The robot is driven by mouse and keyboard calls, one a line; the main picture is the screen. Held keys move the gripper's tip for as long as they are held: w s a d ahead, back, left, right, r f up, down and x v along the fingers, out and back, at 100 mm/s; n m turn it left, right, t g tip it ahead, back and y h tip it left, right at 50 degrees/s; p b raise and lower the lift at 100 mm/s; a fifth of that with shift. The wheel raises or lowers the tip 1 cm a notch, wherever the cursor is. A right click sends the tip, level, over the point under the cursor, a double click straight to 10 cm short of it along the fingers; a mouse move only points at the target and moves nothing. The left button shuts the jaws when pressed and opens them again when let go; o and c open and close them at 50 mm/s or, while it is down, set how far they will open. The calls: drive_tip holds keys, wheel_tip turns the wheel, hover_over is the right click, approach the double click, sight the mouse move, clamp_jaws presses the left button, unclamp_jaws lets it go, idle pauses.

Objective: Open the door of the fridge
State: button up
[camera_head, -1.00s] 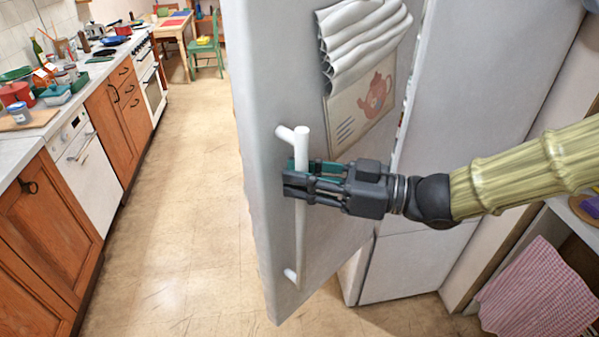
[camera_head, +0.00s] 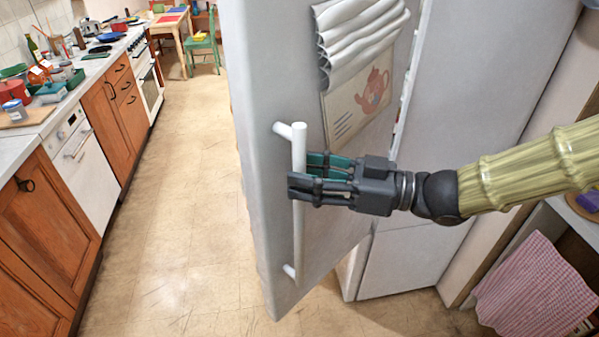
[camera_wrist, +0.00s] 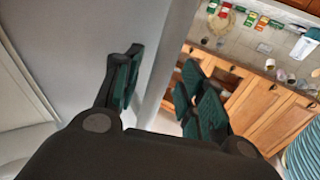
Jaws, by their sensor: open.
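The fridge door (camera_head: 257,200) stands swung out from the fridge body (camera_head: 470,130), with a wide gap between them. Its long white bar handle (camera_head: 299,240) runs upright on the door face. My gripper (camera_head: 308,172) is at the upper half of the handle, with its fingers spread. One dark finger crosses in front of the bar and hides part of it; the teal finger pads show just to its right. In the wrist view the fingers (camera_wrist: 165,90) are apart, with a pale grey strip between them; I cannot tell whether they touch the handle.
A folded grey cloth (camera_head: 360,40) and a teapot picture (camera_head: 362,100) are on the door. Orange cabinets (camera_head: 45,220) and a cluttered counter line the left. The floor (camera_head: 180,200) between is clear. A checked cloth (camera_head: 530,290) hangs at lower right.

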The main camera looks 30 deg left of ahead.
drive_tip(key=v, duration=1)
drive_tip(key=shift+d, duration=0.3)
drive_tip(key=shift+w+f, duration=0.1)
drive_tip(key=w+d+f+m+t+h, duration=0.2)
drive_tip(key=w+f+m+t, duration=0.3)
drive_tip(key=f, duration=0.7)
drive_tip(key=w+d+f+m+t+h, duration=0.1)
drive_tip(key=d+f+m+t, duration=0.25)
drive_tip(key=f+m, duration=0.6)
drive_tip(key=s+d+f+m+h, duration=0.1)
drive_tip(key=s+d+f+h, duration=0.2)
drive_tip(key=f, duration=0.6)
drive_tip(key=s+d+f+m+h, duration=0.1)
drive_tip(key=d+f+m+h, duration=0.3)
drive_tip(key=f, duration=0.6)
drive_tip(key=s+d+f+m+g+h, duration=0.1)
drive_tip(key=s+d+f+h, duration=0.2)
drive_tip(key=s+d+f, duration=0.4)
drive_tip(key=s+d+f+m+g+h, duration=0.1)
drive_tip(key=s+d+f+g+h, duration=0.1)
drive_tip(key=s+d+f+h, duration=0.2)
drive_tip(key=s+d+f, duration=0.3)
drive_tip(key=s+d, duration=0.5)
drive_tip(key=d, duration=0.2)
drive_tip(key=shift+d+f, duration=0.25)
